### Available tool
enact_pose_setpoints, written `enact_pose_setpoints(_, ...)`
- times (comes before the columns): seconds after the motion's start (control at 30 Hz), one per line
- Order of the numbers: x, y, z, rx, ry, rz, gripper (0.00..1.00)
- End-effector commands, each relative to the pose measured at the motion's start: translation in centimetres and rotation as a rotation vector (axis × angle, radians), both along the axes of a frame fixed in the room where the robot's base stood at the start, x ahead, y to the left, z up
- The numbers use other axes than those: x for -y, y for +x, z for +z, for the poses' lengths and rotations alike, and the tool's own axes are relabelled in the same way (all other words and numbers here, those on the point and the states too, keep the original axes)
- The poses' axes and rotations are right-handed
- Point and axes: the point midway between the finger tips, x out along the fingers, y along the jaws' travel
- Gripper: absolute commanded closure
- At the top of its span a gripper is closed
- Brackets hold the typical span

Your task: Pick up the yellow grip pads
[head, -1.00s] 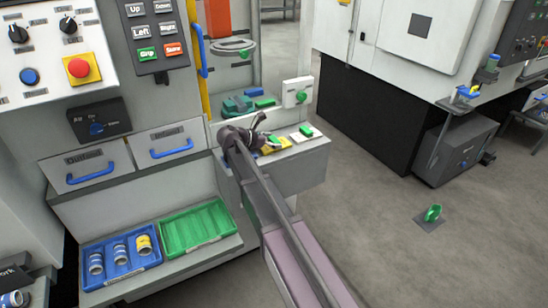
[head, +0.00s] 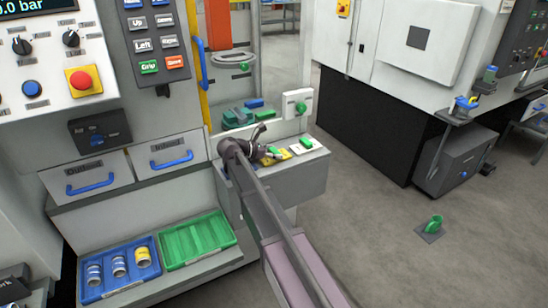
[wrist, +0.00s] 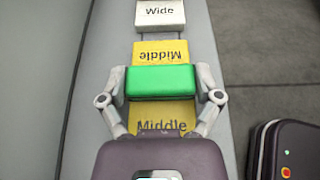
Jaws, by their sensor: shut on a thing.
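The yellow grip pads (wrist: 165,50) lie on the grey ledge, with the word "Middle" on the parts before and behind a green block (wrist: 160,82) across their middle. In the wrist view my gripper (wrist: 163,84) is shut on this green block, one finger at each end. In the head view my gripper (head: 264,151) is over the ledge, partly hiding the yellow pads (head: 284,154). I cannot tell whether the pads touch the ledge.
A white piece marked "Wide" (wrist: 160,14) lies just beyond the yellow pads. The ledge (head: 290,180) ends at the right above open floor. A blue tray (head: 100,292) with several cylinders and a green tray (head: 220,252) stand below. A control panel rises at the left.

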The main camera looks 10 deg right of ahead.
Motion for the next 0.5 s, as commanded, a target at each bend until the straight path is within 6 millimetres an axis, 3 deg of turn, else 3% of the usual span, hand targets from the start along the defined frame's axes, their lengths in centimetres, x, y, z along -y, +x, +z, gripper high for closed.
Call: enact_pose_setpoints(0.5, -0.2, 0.0, 3.2, 0.000, -0.002, 0.001, 0.79)
